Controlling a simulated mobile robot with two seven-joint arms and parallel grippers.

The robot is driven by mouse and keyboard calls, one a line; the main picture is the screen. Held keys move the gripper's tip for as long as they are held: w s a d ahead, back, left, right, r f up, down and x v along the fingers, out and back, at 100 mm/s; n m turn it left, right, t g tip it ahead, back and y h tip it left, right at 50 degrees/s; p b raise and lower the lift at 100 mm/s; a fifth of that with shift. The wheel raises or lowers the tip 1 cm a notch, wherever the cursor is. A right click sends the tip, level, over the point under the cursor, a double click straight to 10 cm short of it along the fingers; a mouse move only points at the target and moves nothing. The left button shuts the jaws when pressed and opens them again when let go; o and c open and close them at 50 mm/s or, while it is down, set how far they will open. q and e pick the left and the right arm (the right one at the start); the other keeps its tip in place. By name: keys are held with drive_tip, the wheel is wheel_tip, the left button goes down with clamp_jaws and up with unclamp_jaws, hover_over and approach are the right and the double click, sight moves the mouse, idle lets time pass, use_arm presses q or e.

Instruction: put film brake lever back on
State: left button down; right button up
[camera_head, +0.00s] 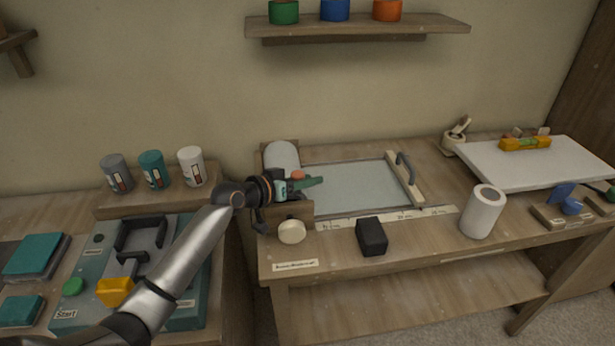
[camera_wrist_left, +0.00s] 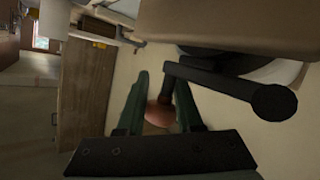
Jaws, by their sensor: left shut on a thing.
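My left gripper (camera_head: 308,182) is over the left end of the film bench, beside the white roll (camera_head: 281,155) in its wooden holder. In the left wrist view, the dark green fingers of the gripper (camera_wrist_left: 160,85) are closed around a reddish-orange knob (camera_wrist_left: 160,113). The knob also shows in the head view (camera_head: 297,175). A black bar (camera_wrist_left: 215,82) meets the knob's stem and ends in a black cylinder (camera_wrist_left: 272,102); it looks like the film brake lever. I cannot tell whether it is seated on the holder. My right gripper is not in view.
A cream round knob (camera_head: 292,232) is on the holder's front. A black block (camera_head: 371,236) and a white cylinder (camera_head: 483,211) stand along the bench front. A glass-like panel (camera_head: 355,187) with a handled wooden bar (camera_head: 405,179) lies behind. A grey-teal machine (camera_head: 185,280) stands left.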

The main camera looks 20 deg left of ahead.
use_arm(q)
drive_tip(key=shift+a+f, duration=0.2)
drive_tip(key=shift+a, duration=0.45)
drive_tip(key=c, duration=1)
unclamp_jaws()
drive_tip(key=o, duration=0.3)
drive_tip(key=shift+a, duration=0.25)
drive_tip(key=shift+o, duration=0.9)
drive_tip(key=shift+d, duration=0.15)
drive_tip(key=v, duration=1.2)
drive_tip(key=shift+s+r+b, duration=0.15)
drive_tip(key=shift+s+b, duration=0.05)
drive_tip(key=shift+b, duration=0.15)
